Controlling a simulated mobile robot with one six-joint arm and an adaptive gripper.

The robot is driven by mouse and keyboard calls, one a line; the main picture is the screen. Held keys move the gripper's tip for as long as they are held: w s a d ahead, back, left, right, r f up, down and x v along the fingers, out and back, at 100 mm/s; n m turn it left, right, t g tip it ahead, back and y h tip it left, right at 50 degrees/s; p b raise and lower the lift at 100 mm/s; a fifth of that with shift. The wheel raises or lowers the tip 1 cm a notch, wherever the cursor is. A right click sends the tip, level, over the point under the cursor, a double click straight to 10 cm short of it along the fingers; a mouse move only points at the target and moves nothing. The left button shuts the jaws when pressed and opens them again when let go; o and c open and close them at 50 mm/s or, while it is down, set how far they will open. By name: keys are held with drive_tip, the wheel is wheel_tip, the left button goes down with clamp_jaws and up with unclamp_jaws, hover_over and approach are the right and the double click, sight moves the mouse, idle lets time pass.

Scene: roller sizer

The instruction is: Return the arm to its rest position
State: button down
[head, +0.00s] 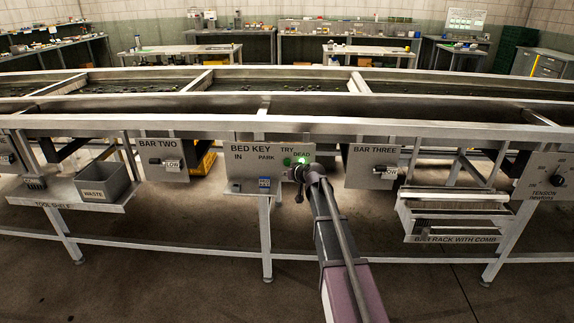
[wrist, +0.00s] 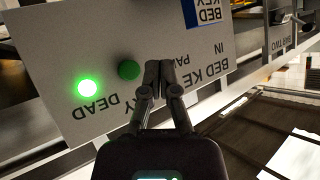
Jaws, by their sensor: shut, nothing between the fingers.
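My gripper (head: 305,172) is at the lower right of the bed key panel (head: 245,173), in front of the sizer frame, with my arm reaching up from the bottom of the head view. In the wrist view my gripper (wrist: 158,78) has its fingers shut together with nothing between them. The fingertips overlap the panel (wrist: 75,40) near the PARK lettering; I cannot tell whether they touch it. A green button (wrist: 129,69) is just left of the fingertips, and a bright green lamp (wrist: 87,88) glows beside the DEAD lettering. Part of the panel is hidden by my gripper.
Bar two's panel (head: 164,148) is to the left and bar three's panel (head: 360,180) to the right. A waste bin (head: 103,190) sits on the tool shelf at left; a bar rack (head: 452,229) hangs at right. The floor below is mostly open between the frame legs.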

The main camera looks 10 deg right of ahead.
idle(0.3)
drive_tip(key=s+a+f+g+h, duration=0.1)
drive_tip(key=s+a+f+g, duration=0.2)
drive_tip(key=s, duration=1)
drive_tip(key=s+a+f+m+g+h, duration=0.15)
drive_tip(key=s+f+g, duration=0.25)
drive_tip(key=s, duration=0.8)
drive_tip(key=s+a+f+g+h, duration=0.2)
drive_tip(key=s+a+f+g, duration=0.15)
drive_tip(key=s, duration=0.95)
wheel_tip(320, 180, up, 18)
drive_tip(key=g+p, duration=0.1)
drive_tip(key=p, duration=1.6)
drive_tip(key=shift+s+d+r+p, duration=0.15)
drive_tip(key=shift+d+r+p, duration=0.1)
drive_tip(key=shift+d+p, duration=0.15)
